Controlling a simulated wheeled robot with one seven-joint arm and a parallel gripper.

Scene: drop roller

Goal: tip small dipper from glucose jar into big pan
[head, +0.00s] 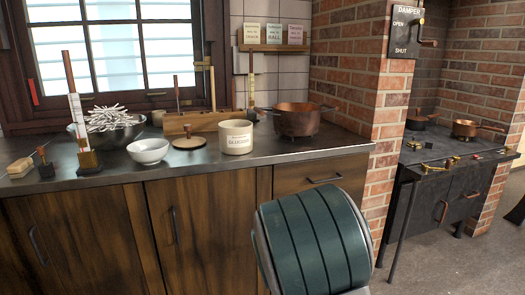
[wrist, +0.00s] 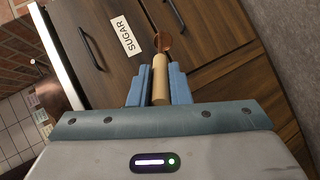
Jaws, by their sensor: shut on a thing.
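In the wrist view my gripper (wrist: 160,80) is shut on the pale wooden handle of a dipper (wrist: 160,78). The dipper's small copper bowl shows beyond the fingertips, in front of wooden cabinet fronts; I cannot tell whether it holds anything. In the head view the cream glucose jar (head: 236,138), with a label, stands upright near the counter's front. A large copper pan (head: 297,120) stands right of it at the back of the counter. The contents of jar and pan are hidden. My gripper and the dipper do not show in the head view.
A white bowl (head: 149,151), a big metal bowl (head: 88,137) of white sticks and a wooden rack (head: 200,122) stand on the counter (head: 190,168). A smaller copper pan (head: 465,128) is on the dark stove at right. A drawer bears a SUGAR label (wrist: 123,36).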

